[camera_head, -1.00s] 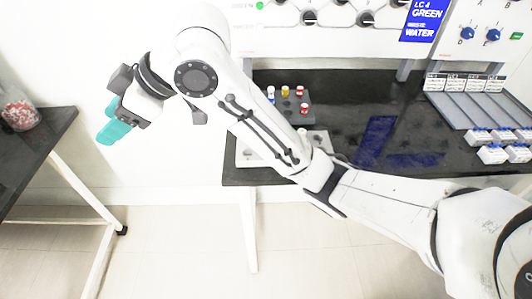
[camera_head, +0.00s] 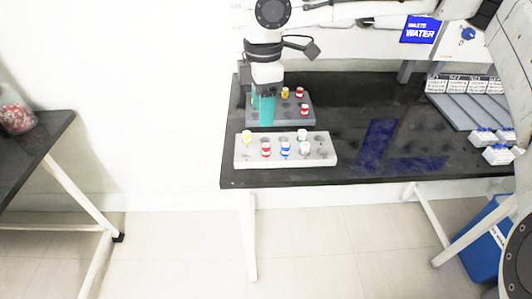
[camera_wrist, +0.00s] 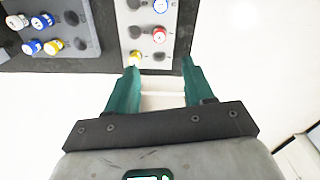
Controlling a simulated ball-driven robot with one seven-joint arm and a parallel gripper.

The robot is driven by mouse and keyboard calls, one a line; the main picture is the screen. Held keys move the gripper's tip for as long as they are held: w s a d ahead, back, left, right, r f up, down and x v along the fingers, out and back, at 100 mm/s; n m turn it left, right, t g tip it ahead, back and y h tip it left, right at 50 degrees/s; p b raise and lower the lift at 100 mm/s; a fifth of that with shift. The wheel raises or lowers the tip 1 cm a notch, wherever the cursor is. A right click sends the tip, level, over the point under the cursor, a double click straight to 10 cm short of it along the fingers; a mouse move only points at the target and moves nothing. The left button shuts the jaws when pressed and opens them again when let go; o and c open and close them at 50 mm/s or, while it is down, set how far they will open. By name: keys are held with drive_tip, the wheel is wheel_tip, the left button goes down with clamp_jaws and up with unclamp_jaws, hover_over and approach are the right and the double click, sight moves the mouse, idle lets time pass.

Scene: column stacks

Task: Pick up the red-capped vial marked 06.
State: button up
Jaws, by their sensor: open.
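My gripper (camera_head: 262,120) points down over the left part of the dark rack in the head view. In the wrist view its teal fingers (camera_wrist: 160,64) are spread apart with nothing between them. A red-capped vial (camera_head: 266,149) stands in the white rack (camera_head: 252,161), nearer the table's front edge than my gripper. I cannot read the number 06 on any vial.
A yellow-capped vial (camera_head: 285,92) stands in the dark rack (camera_head: 309,121). Grey trays (camera_head: 455,100) and small white boxes (camera_head: 498,154) lie to the right. The table's middle is clear.

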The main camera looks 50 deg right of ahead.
sight(266, 145)
drive_tip(key=f, duration=0.7)
drive_tip(key=f+b, duration=0.1)
drive_tip(key=f, duration=0.2)
drive_tip(key=shift+s+d+f, duration=0.2)
drive_tip(key=shift+d+f, duration=0.1)
drive_tip(key=shift+f, duration=0.1)
drive_tip(key=shift+c, duration=0.3)
clamp_jaws()
